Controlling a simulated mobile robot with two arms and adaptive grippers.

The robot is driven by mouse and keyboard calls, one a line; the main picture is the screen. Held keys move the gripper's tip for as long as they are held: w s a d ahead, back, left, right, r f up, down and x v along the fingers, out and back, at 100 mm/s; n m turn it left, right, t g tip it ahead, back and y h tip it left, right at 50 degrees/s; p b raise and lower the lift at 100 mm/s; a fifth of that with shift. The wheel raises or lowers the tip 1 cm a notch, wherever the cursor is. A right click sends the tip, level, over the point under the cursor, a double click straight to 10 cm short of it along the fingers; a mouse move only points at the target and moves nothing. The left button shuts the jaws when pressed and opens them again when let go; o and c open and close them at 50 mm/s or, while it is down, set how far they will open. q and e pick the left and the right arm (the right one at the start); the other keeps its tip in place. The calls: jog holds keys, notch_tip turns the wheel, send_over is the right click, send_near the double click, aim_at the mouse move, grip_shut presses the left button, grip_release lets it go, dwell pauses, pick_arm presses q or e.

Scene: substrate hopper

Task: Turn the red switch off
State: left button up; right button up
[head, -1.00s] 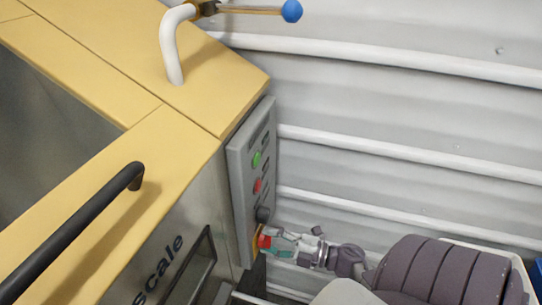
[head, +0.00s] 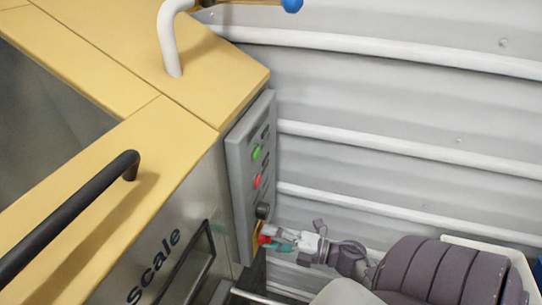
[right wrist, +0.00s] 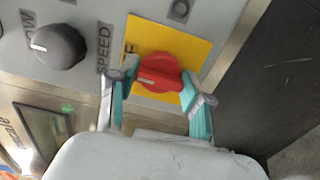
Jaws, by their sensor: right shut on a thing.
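The red switch (right wrist: 160,72) is a rotary knob on a yellow plate (right wrist: 178,38) on the grey control panel. Its white mark points left in the right wrist view, towards a partly hidden label of which an F shows. In the head view the switch (head: 263,240) is small, at the panel's lower end. My right gripper (right wrist: 156,84) has one finger on each side of the knob and is shut on it; in the head view the gripper (head: 270,241) reaches it from the right. My left gripper is not in view.
The panel (head: 240,165) also bears a green button (head: 256,152), a red button (head: 257,181) and a black speed knob (right wrist: 58,46), close to the switch. A black handle (head: 70,215) crosses the yellow-topped machine. The ribbed grey wall (head: 400,100) stands behind my right arm.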

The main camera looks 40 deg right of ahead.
jog(key=shift+f, duration=0.1)
jog(key=o, duration=1.2)
jog(key=shift+c, duration=0.2)
jog(key=v, duration=1.2)
